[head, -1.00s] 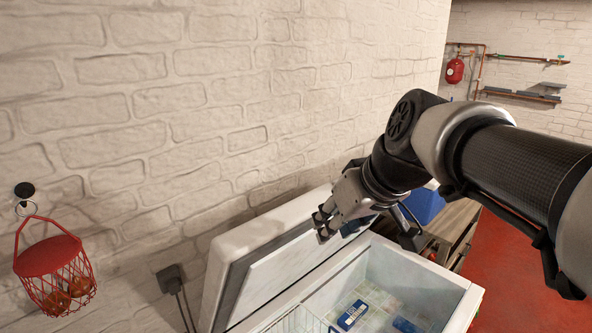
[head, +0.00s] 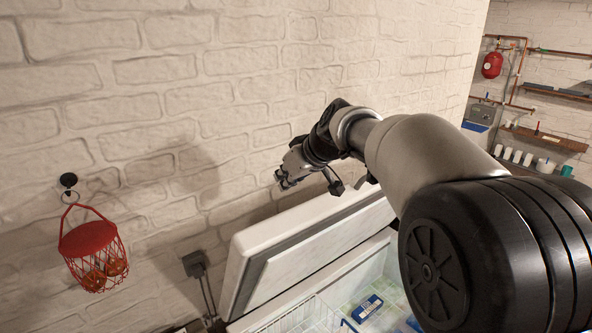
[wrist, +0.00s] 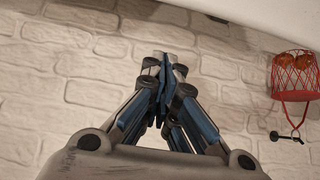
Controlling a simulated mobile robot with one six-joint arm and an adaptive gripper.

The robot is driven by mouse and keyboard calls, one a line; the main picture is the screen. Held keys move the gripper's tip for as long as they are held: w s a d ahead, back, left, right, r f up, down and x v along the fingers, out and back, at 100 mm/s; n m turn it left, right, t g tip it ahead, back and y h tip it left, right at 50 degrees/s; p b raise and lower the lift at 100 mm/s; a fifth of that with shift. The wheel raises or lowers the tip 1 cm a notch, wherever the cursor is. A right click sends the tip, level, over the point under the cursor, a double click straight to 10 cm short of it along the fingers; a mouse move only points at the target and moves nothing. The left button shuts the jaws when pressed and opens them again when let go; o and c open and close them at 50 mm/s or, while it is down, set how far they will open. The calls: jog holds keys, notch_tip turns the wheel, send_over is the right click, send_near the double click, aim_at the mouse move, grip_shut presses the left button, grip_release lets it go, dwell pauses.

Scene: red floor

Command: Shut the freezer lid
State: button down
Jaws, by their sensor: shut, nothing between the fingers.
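The white freezer lid (head: 300,243) stands raised and tilted back toward the brick wall in the head view. Below it the freezer is open, and its inside (head: 385,285) shows behind my arm. My gripper (head: 281,182) is above the lid's top edge, near the wall, and looks apart from the lid. In the wrist view its fingers (wrist: 165,72) are closed together with nothing between them. A pale edge, possibly the lid, shows at the top right of the wrist view. My arm hides the right part of the freezer.
A red wire basket (head: 92,255) hangs on the wall at the left, and shows in the wrist view (wrist: 294,75). A socket with a plug (head: 195,263) is on the wall beside the lid. Blue packs (head: 367,308) lie inside the freezer. Shelves stand far right.

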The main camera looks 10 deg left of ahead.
jog(key=s+d, duration=0.1)
jog(key=s+d+f+b, duration=0.1)
jog(key=shift+s+d+f, duration=0.25)
jog(key=shift+s+f, duration=0.05)
jog(key=shift+s, duration=0.05)
jog(key=shift+w+f, duration=0.15)
